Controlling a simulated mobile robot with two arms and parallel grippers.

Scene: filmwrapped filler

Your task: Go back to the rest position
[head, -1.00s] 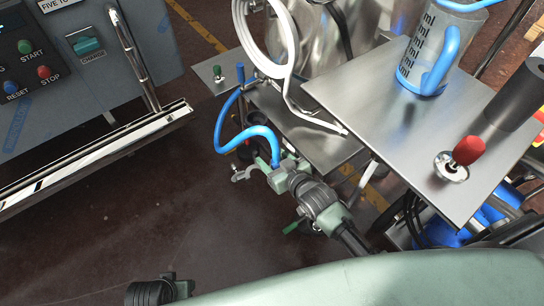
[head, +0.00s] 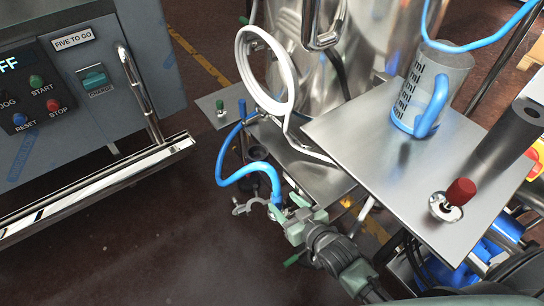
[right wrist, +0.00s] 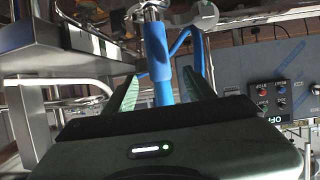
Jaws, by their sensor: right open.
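My right gripper (head: 283,207) is in the lower middle of the head view, below the steel shelf. It is open. The end of a blue hose (head: 234,175) comes down to its fingers in the head view. In the right wrist view, the blue hose (right wrist: 160,75) stands between the two green fingers of the right gripper (right wrist: 162,92), with gaps on both sides. I cannot tell how far it reaches in between them. My left gripper is not in view.
A steel table (head: 375,145) with a blue-handled measuring jug (head: 437,85) and a red knob (head: 461,191) is close on the right. A white ring (head: 241,60) stands behind the gripper. A control cabinet (head: 75,110) with a steel rail is at left. The floor (head: 130,240) between is clear.

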